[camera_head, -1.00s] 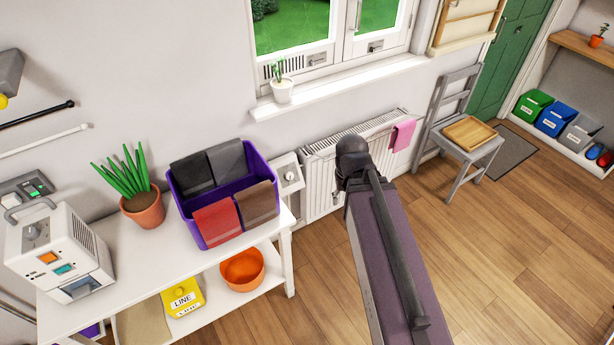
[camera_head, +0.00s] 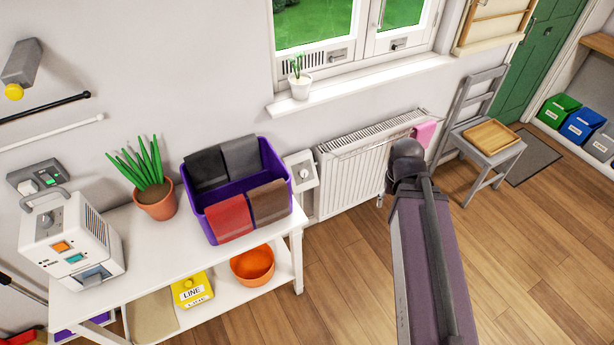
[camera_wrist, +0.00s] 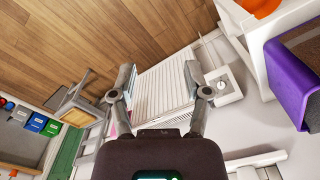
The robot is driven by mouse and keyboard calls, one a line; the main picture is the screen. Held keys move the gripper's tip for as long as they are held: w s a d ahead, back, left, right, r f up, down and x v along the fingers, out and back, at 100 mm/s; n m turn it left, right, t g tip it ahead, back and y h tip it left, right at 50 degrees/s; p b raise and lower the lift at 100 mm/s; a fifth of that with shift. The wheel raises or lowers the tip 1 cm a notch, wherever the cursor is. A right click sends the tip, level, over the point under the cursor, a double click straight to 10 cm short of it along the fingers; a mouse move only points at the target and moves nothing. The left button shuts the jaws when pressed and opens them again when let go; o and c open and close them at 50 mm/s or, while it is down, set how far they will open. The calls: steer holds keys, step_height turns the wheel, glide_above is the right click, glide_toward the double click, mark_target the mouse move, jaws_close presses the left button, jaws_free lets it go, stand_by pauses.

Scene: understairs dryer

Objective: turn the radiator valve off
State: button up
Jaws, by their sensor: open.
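The white radiator (camera_head: 352,180) is on the wall below the window. It also shows between my fingers in the wrist view (camera_wrist: 160,92). A pale box with a round dial (camera_head: 303,172) is at the radiator's left end, and in the wrist view it is right of my fingers (camera_wrist: 226,90). A small dark fitting (camera_head: 380,201) shows low at the radiator's right end, partly beside my arm; I cannot tell for sure which is the valve. My gripper (camera_wrist: 159,74) is open and empty, apart from the radiator. In the head view my arm hides it.
A white table (camera_head: 130,262) on the left holds a purple bin (camera_head: 216,238), a potted plant (camera_head: 157,198) and a white machine (camera_head: 70,245). A pink cloth (camera_head: 424,132) hangs at the radiator's right end. A grey chair (camera_head: 480,140) stands beyond. Wooden floor in front is clear.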

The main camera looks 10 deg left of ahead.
steer(key=shift+o, duration=0.9)
steer(key=shift+f, duration=0.1)
steer(key=m+t+y+b, duration=0.8)
steer(key=m+t+b, duration=0.8)
steer(key=m+b, duration=2.85)
glide_toward(305, 174)
steer(key=s+n+b, duration=0.1)
steer(key=n+b, duration=0.3)
steer(key=s+d+n+b, duration=0.1)
steer(key=n+b, duration=0.3)
steer(key=s+n+b, duration=0.2)
steer(key=n+b, duration=0.2)
steer(key=shift+s+d+n, duration=0.1)
steer(key=shift+d+n, duration=0.15)
steer(key=shift+d, duration=0.05)
steer(key=x, duration=1.3)
steer(key=shift+w+a, duration=0.1)
steer(key=shift+w, duration=0.3)
